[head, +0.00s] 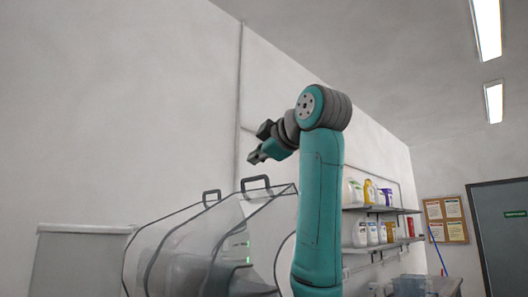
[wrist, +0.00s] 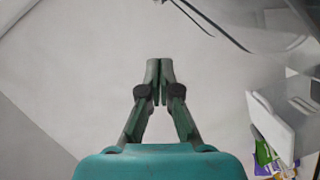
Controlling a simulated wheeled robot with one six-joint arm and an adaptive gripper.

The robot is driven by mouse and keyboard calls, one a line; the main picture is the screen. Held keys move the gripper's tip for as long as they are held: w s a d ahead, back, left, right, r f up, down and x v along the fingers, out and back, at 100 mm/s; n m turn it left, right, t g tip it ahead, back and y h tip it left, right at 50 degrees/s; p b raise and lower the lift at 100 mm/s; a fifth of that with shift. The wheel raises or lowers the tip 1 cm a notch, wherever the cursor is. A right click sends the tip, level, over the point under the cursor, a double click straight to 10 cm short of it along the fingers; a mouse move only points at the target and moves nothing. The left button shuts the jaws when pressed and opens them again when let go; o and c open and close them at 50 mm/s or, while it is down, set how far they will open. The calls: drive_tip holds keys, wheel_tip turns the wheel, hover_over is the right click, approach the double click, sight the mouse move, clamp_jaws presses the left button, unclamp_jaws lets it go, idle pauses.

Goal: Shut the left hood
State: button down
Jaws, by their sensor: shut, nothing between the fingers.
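Two clear hoods with dark edges stand side by side in the head view, each with a black handle on top. The left hood (head: 136,240) has its handle (head: 211,197) farther left. The right hood (head: 180,258) has its handle (head: 255,183) nearer my arm. How far each hood is open is hard to tell. My gripper (head: 253,157) is shut and empty, above the handles in the picture and apart from them. In the wrist view its fingertips (wrist: 160,68) are together, with a dark curved hood edge (wrist: 215,25) beyond them at the top right.
A pale grey box-like panel (head: 78,262) stands left of the hoods. Shelves (head: 380,209) with bottles are on the wall behind my arm. A corkboard (head: 446,219) and a grey door (head: 502,240) are at far right. Free air surrounds my gripper.

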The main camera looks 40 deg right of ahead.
sight(261, 195)
drive_tip(key=w+d, duration=0.1)
drive_tip(key=w+d+f, duration=0.1)
drive_tip(key=w+d, duration=0.1)
drive_tip(key=shift+w+d+f, duration=0.3)
drive_tip(key=shift+w+d, duration=0.1)
drive_tip(key=shift+d+f, duration=0.2)
drive_tip(key=shift+d, duration=0.2)
drive_tip(key=shift+w+d, duration=0.1)
drive_tip(key=shift+d, duration=0.05)
